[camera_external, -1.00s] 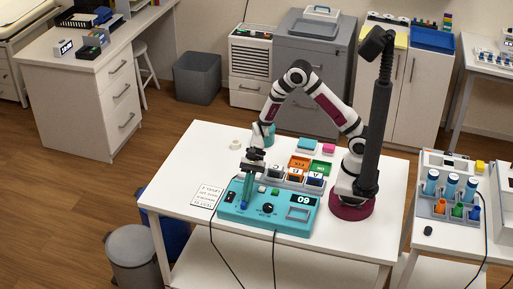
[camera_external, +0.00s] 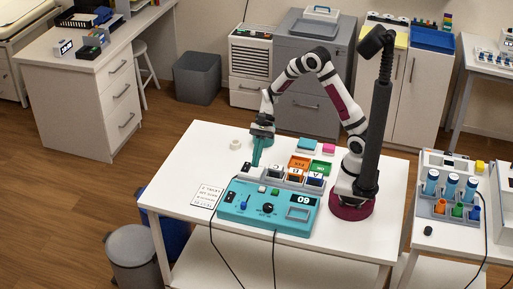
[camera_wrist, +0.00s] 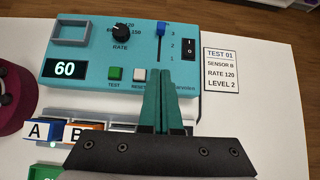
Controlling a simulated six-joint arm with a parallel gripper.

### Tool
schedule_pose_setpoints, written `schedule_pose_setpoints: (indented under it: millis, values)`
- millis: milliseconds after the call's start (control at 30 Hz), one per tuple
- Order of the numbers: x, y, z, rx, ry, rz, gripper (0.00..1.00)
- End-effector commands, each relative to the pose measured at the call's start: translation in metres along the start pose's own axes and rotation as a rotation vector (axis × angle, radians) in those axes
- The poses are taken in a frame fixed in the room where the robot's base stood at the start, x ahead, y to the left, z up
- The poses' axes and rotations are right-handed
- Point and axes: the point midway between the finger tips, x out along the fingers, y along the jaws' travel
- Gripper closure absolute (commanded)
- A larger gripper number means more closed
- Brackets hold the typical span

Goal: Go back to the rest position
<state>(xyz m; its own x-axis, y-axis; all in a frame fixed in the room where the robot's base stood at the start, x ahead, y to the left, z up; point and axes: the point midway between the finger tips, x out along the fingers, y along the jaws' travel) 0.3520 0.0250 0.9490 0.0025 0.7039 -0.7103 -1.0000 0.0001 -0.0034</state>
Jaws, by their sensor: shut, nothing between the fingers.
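My gripper (camera_external: 257,163) is shut and empty, pointing down above the white table, behind the left part of the teal device. In the wrist view my gripper's teal fingers (camera_wrist: 158,75) lie together, overlapping the lower edge of the teal device (camera_wrist: 90,50) in the picture. The device also shows in the external view (camera_external: 240,207). Its display (camera_wrist: 65,69) reads 60. It has a black rate knob (camera_wrist: 121,32), a green test button (camera_wrist: 114,73), a white reset button (camera_wrist: 139,73), a blue-topped slider (camera_wrist: 161,30) and a black rocker switch (camera_wrist: 188,48).
A card (camera_wrist: 222,68) reads TEST 01, SENSOR B, RATE 120, LEVEL 2. Lettered sensor blocks (camera_wrist: 38,131) sit in a grey rack behind the device. Orange and green trays (camera_external: 320,168) lie near my base. A white ring (camera_external: 235,145) lies at the table's back left. A dark post (camera_external: 376,130) stands beside my arm.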

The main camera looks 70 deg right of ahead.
Motion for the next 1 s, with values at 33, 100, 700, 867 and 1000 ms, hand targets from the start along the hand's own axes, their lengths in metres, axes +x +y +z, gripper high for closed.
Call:
schedule_pose_setpoints:
  millis: [33, 100, 700, 867, 1000]
  values:
    - [-0.002, 0.000, 0.000, 0.000, 0.001, -0.001, 1.00]
    - [-0.004, 0.000, 0.000, 0.000, 0.001, 0.000, 1.00]
    - [-0.030, 0.068, 0.065, -0.352, 0.161, 0.116, 1.00]
    - [-0.052, 0.163, 0.092, -0.757, 0.371, 0.259, 1.00]
    - [-0.061, 0.210, 0.083, -0.974, 0.500, 0.335, 1.00]
